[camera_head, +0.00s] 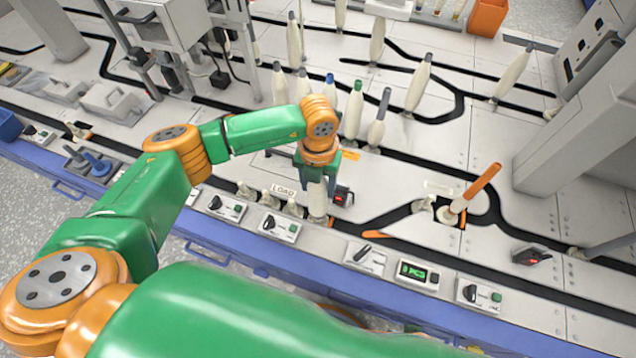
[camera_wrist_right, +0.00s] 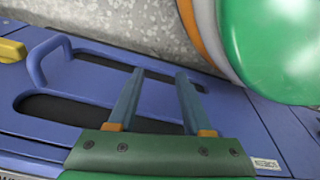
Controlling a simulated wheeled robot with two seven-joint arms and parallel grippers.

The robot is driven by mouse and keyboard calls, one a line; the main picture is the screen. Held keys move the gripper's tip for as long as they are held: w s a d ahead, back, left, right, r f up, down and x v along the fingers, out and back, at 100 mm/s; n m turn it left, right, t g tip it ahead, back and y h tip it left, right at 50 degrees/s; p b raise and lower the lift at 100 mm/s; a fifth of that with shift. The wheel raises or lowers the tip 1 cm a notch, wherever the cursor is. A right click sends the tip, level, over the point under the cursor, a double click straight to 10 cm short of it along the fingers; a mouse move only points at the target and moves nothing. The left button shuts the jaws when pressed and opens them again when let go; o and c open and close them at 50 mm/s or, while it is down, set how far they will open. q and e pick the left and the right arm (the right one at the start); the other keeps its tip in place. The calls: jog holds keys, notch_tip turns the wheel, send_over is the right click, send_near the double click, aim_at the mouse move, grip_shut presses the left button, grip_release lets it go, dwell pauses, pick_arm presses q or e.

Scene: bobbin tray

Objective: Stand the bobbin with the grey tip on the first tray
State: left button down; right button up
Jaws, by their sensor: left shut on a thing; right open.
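My left gripper (camera_head: 317,170) points down and is shut on a cream bobbin (camera_head: 318,201). The bobbin is upright at the near track, right of the LOAD label. Its tip is hidden by the gripper, so I cannot see the tip's colour. Its foot is close to the track; I cannot tell whether it touches. Small trays with pegs (camera_head: 268,199) line up just left of it. Which one is the first tray is unclear. My right gripper (camera_wrist_right: 158,72) is open and empty over a blue panel.
Bobbins with blue and green tips (camera_head: 353,115) stand behind my left gripper, among several others. An orange-topped stick (camera_head: 470,193) leans at the right. Switch boxes (camera_head: 280,228) line the front edge. A handle (camera_wrist_right: 42,62) sticks out near my right gripper.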

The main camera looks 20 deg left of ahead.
dwell(0.7)
pick_arm(q)
jog(key=shift+f, duration=0.1)
jog(key=shift+f+b, duration=0.45)
jog(key=shift+c, duration=2.2)
grip_release()
